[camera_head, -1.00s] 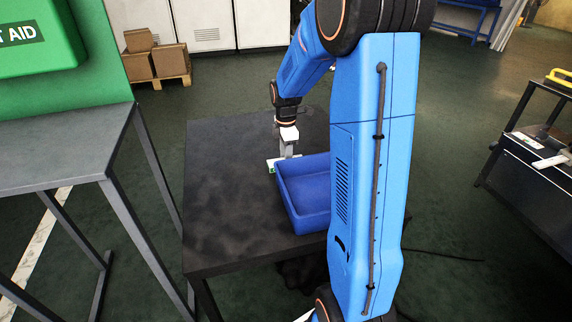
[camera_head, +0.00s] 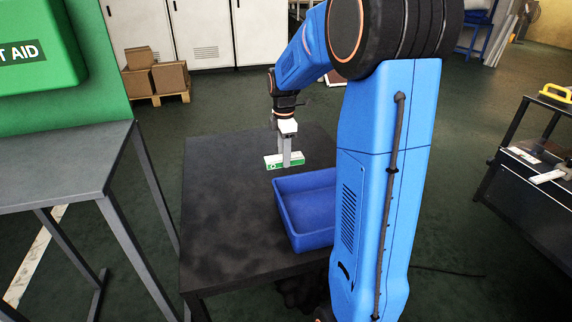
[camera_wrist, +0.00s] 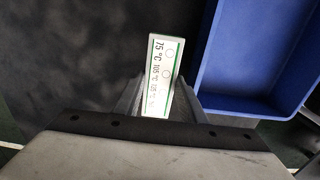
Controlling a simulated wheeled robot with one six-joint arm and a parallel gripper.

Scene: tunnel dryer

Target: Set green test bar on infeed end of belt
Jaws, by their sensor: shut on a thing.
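The green test bar (camera_head: 275,162) is a small white bar with green edges, held level in my gripper (camera_head: 287,162) just above the dark table, behind the blue tray. In the wrist view the bar (camera_wrist: 161,62) shows its printed face with "75 °C" and "105 °C" and round marks. My gripper (camera_wrist: 157,98) is shut on its near part, one finger on each side. The far part of the bar sticks out past the fingers. I cannot make out a belt for certain in these frames.
A blue tray (camera_head: 289,216) stands on the dark table (camera_head: 225,225), close to my gripper; it is also at right in the wrist view (camera_wrist: 214,62). The table's left side is clear. A grey bench (camera_head: 65,165) stands left, and a dark-framed unit (camera_head: 530,190) stands right.

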